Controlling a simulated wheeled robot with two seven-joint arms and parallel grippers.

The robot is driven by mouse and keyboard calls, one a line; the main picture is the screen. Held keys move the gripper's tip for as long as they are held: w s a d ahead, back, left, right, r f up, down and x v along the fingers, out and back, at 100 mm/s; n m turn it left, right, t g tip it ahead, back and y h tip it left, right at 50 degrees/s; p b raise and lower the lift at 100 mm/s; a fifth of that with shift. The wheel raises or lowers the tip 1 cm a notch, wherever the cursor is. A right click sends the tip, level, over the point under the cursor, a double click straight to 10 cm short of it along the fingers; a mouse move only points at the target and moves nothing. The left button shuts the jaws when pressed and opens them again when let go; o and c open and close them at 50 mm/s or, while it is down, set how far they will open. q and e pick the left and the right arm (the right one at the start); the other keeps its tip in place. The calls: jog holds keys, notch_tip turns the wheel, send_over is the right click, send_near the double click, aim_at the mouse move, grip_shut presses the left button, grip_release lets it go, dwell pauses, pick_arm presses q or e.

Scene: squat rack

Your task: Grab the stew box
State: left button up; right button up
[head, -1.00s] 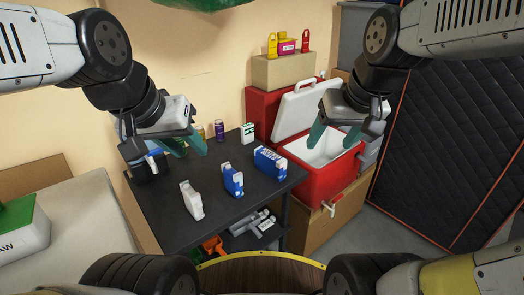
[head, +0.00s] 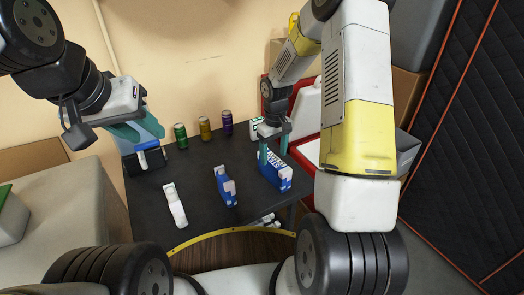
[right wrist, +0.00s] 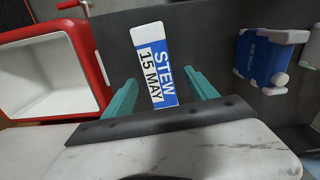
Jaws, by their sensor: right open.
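The stew box (head: 272,173) is a blue and white carton standing on the black table (head: 190,157), on its right side. In the right wrist view the box (right wrist: 152,50) shows the label "STEW 15 MAY". My right gripper (head: 273,150) is just above it, reaching down. The right wrist view shows its two teal fingers apart, with the box in the gap between them and space on both sides; I cannot tell whether they touch it. My left gripper (head: 143,130) hangs over the table's far left, its teal fingers apart and empty.
Green (head: 180,136), gold (head: 204,128) and purple (head: 227,122) cans stand at the back. A red cooler (right wrist: 98,62) with an open white interior is beside the table.

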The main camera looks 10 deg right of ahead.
aim_at(274, 168)
notch_tip(274, 168, down, 8)
jog(key=shift+d+r, duration=0.15)
jog(key=shift+r, duration=0.1)
grip_shut()
dwell(0.3)
